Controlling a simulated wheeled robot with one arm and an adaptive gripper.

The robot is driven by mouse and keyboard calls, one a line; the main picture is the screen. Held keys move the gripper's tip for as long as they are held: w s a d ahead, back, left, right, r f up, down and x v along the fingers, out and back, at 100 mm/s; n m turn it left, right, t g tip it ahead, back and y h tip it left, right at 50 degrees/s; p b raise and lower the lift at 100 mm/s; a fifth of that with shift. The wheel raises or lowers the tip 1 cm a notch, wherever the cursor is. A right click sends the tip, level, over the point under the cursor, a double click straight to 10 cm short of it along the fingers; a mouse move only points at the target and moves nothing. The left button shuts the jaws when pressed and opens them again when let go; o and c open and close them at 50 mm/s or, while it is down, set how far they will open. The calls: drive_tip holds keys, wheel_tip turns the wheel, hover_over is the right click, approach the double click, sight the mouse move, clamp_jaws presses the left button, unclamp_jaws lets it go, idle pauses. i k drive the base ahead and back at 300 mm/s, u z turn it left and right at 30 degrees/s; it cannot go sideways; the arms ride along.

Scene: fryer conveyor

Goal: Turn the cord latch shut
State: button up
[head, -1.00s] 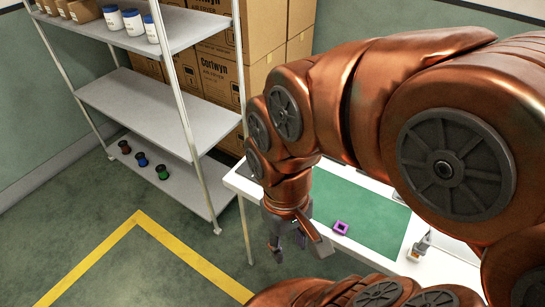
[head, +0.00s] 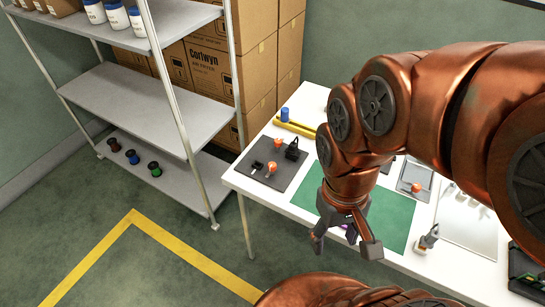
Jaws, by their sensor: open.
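A dark grey board (head: 265,183) lies on the left end of the white table and carries small black fittings and orange knobs (head: 272,167). A smaller grey plate with another orange knob (head: 416,187) lies further right, partly behind my arm. I cannot tell which of these parts is the cord latch, or how it is turned. My gripper (head: 346,243) is open and points down over the front edge of the green mat (head: 393,222), right of the dark board. A purple piece (head: 348,230) shows only partly behind the fingers; I see nothing held.
A yellow bar with a blue cylinder (head: 285,115) lies at the table's back left. A small grey-and-white device (head: 428,238) stands right of the mat. A metal shelf (head: 140,105) stands left of the table. Floor in front is clear.

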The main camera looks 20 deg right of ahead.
sight(278, 142)
drive_tip(key=u, duration=0.3)
drive_tip(key=k, duration=0.35)
drive_tip(key=u, duration=2.6)
drive_tip(key=i, duration=0.1)
drive_tip(key=z, duration=1.45)
drive_tip(key=i, duration=0.75)
drive_tip(key=z, duration=0.8)
drive_tip(key=i, duration=0.45)
drive_tip(key=z, duration=0.3)
